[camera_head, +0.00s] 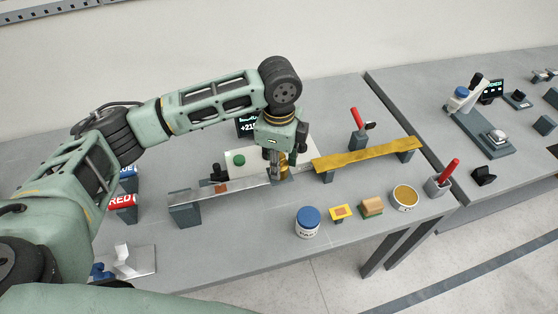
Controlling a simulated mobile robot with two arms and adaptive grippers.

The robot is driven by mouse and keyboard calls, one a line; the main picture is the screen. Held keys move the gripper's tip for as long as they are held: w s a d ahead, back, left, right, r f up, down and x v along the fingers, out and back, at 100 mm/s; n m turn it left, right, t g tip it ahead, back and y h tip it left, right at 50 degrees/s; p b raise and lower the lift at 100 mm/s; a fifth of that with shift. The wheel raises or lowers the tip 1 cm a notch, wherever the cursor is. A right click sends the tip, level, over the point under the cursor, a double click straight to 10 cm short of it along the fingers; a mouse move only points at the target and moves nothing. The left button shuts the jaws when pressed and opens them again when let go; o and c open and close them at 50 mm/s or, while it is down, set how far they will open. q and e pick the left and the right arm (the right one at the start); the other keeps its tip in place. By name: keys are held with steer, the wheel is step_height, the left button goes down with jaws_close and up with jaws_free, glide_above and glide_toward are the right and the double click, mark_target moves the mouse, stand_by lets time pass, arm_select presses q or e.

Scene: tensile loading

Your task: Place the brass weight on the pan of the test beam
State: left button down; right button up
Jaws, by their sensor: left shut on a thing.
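My left gripper (277,163) points down over the middle of the workbench and is shut on the brass weight (284,166), a small gold-coloured piece mostly hidden by the fingers. The test beam, a silver bar (225,190), runs along the bench to the left of the gripper on a grey support. The gripper and weight are at the right end of this bar. The pan is hidden or too small to make out there, and I cannot tell whether the weight touches anything below. My right gripper is not in view.
A yellow beam (365,156) lies to the right on supports.

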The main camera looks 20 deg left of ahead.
arm_select(q)
steer(key=c, duration=1.3)
jaws_free()
steer(key=shift+f, duration=0.1)
steer(key=shift+r, duration=0.4)
step_height(320, 180, up, 10)
steer(key=b, duration=0.3)
steer(key=shift+r, duration=0.75)
